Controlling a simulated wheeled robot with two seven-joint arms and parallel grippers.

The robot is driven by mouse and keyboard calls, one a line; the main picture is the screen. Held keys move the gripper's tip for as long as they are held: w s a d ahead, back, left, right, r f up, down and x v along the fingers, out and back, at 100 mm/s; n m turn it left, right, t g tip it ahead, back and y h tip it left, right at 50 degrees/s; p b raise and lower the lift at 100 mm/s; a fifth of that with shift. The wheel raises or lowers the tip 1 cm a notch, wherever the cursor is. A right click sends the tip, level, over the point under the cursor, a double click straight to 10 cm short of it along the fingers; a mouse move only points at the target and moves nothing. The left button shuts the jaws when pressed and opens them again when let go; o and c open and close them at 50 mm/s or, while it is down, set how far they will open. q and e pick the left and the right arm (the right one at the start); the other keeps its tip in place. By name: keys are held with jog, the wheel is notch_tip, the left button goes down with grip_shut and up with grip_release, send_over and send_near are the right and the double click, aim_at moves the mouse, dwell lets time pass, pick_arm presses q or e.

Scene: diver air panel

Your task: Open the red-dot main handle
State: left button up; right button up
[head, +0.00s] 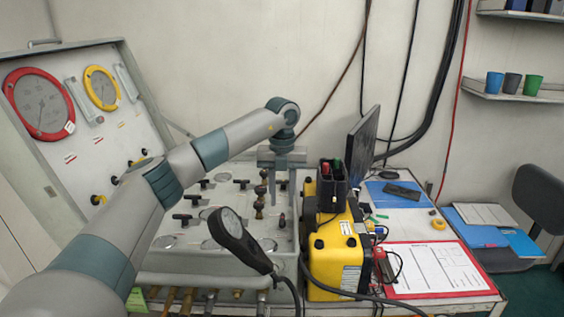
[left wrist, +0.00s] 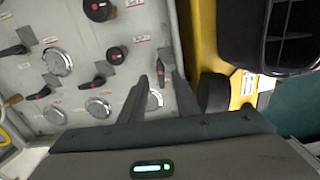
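The air panel's lower face (head: 200,260) carries several black handles and brass fittings. A small dark lever (left wrist: 161,80) stands near my fingertips. I cannot tell which is the red-dot main handle. My left gripper (head: 281,198) points down over the panel's right side, its fingers apart and empty; it also shows in the left wrist view (left wrist: 158,82). My right gripper is out of view.
A yellow case (head: 330,258) with a black radio holder (head: 332,185) stands close right of the gripper. A black gauge (head: 238,238) with a hose is in front. The raised lid (head: 85,130) holds red and yellow dials. A monitor (head: 361,145) stands behind.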

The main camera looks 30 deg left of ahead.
aim_at(282, 216)
pick_arm(q)
notch_tip(282, 216, up, 13)
jog(key=b, duration=0.2)
jog(key=shift+f, duration=0.15)
dwell(0.3)
